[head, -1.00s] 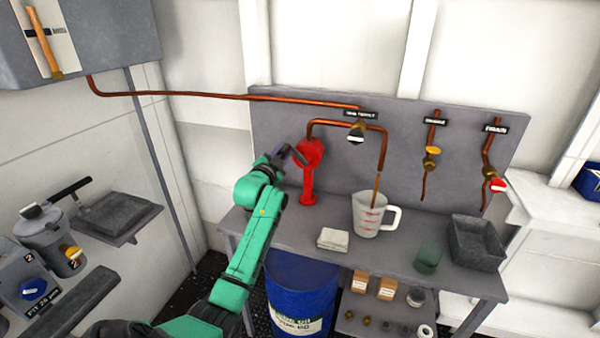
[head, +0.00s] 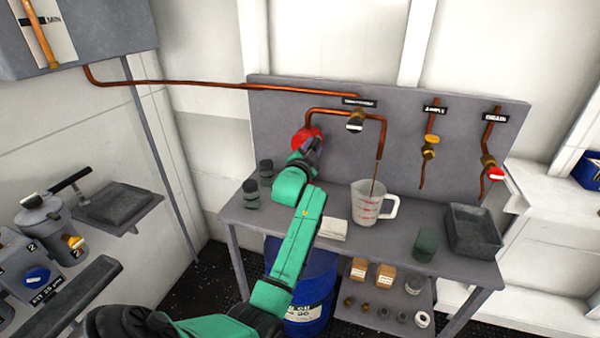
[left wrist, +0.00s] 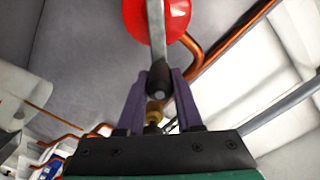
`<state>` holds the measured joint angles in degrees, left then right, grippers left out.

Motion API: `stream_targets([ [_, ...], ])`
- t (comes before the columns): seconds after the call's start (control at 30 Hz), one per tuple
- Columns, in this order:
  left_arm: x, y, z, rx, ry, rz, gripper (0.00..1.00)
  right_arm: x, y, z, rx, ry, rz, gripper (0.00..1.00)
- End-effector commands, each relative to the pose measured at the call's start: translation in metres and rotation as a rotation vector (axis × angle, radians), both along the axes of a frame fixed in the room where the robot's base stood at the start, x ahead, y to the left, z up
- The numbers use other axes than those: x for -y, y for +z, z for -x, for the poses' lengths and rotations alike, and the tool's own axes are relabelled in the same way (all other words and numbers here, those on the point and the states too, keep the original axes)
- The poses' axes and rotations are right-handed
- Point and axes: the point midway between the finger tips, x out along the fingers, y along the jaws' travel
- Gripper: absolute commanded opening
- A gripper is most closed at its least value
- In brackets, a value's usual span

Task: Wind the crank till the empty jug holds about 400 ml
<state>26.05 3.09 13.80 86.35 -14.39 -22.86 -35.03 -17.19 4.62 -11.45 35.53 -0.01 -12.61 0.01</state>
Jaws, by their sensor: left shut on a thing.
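The red crank pump (head: 303,137) stands at the back of the bench, mostly hidden behind my left arm. My left gripper (head: 312,148) is at the pump. In the left wrist view, the gripper (left wrist: 158,92) is shut on the dark knob of the crank handle (left wrist: 159,78), whose grey arm runs up to the red pump body (left wrist: 172,15). The clear jug (head: 366,212) with red marks stands upright on the bench under the copper spout (head: 378,165). A thin brownish stream runs from the spout into the jug. The liquid level is too small to read. My right gripper is not in view.
A white cloth (head: 333,230) lies left of the jug. A green cup (head: 426,243) and a grey tray (head: 473,230) stand to its right. Dark jars (head: 251,194) stand at the bench's left end. A blue drum (head: 310,285) is below.

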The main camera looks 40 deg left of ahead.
Motion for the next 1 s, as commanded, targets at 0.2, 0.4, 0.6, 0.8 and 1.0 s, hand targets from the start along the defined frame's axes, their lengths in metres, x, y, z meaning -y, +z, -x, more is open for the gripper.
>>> stream_targets([
  [0.2, 0.01, -0.022, -0.004, 0.002, -0.004, 0.0, 0.0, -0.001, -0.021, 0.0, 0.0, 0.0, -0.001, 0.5],
  [0.4, 0.02, -0.042, -0.007, 0.002, -0.002, -0.001, 0.0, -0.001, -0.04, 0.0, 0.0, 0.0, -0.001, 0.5],
  [0.6, 0.017, -0.06, -0.006, 0.0, -0.002, -0.001, 0.0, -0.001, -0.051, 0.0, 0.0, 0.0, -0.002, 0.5],
  [0.8, 0.012, -0.086, -0.004, 0.001, -0.001, 0.0, 0.0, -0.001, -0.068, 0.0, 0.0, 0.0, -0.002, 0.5],
  [1.0, 0.012, -0.084, -0.004, 0.001, -0.002, 0.0, 0.0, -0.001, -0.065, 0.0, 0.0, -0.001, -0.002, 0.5],
])
